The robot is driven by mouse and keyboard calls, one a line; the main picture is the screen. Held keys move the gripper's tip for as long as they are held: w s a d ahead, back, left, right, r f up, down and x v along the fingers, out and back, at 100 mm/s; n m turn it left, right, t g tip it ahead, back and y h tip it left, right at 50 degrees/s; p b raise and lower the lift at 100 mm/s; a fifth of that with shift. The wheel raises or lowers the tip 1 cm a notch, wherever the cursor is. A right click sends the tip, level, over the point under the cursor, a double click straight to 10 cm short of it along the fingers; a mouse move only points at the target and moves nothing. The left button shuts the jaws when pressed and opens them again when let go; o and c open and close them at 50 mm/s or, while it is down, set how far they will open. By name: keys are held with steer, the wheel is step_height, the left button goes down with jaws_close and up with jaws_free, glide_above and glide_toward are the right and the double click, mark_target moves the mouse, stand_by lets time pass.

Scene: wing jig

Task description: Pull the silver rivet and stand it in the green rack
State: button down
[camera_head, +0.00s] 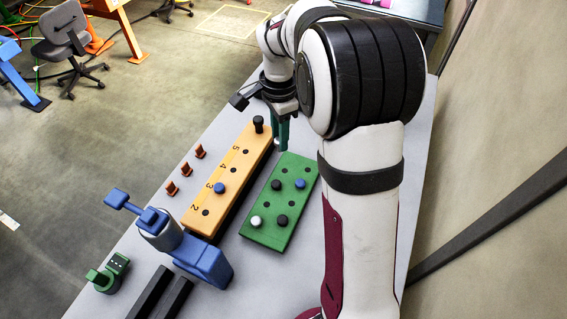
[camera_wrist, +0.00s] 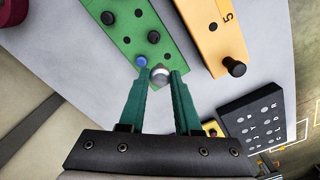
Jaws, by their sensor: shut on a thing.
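My gripper (camera_head: 281,140) is shut on the silver rivet. Its green fingers (camera_wrist: 159,73) close on the rivet's round, shiny head (camera_wrist: 160,75) in the wrist view; the shank cannot be made out. The green rack (camera_head: 262,236) lies beside the orange jig bar; it also shows in the wrist view (camera_wrist: 127,41). The gripper is at the rack's far end in the head view, and its height above the rack is unclear. The rack holds a white rivet (camera_head: 256,221), two black rivets and a blue rivet (camera_head: 300,184). Open holes show at its far end.
The orange jig bar (camera_head: 227,172) holds a blue rivet (camera_head: 219,187) at 3 and a tall black rivet (camera_head: 258,124) at its far end. A blue clamp (camera_head: 203,261) stands at the near end. Small orange clips (camera_head: 186,170) line the left. A dark labelled box (camera_wrist: 262,117) shows in the wrist view.

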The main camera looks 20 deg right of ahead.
steer(key=shift+w+d+f, duration=0.35)
steer(key=shift+f, duration=1.6)
steer(key=shift+w+d+f, duration=0.3)
steer(key=shift+w+f, duration=0.1)
steer(key=shift+f, duration=1.5)
steer(key=shift+w+d+f, duration=0.35)
steer(key=shift+f, duration=1.6)
steer(key=shift+f, duration=0.15)
steer(key=shift+f, duration=1.2)
steer(key=c, duration=0.5)
jaws_free()
step_height(320, 180, up, 16)
steer(key=shift+f, duration=0.1)
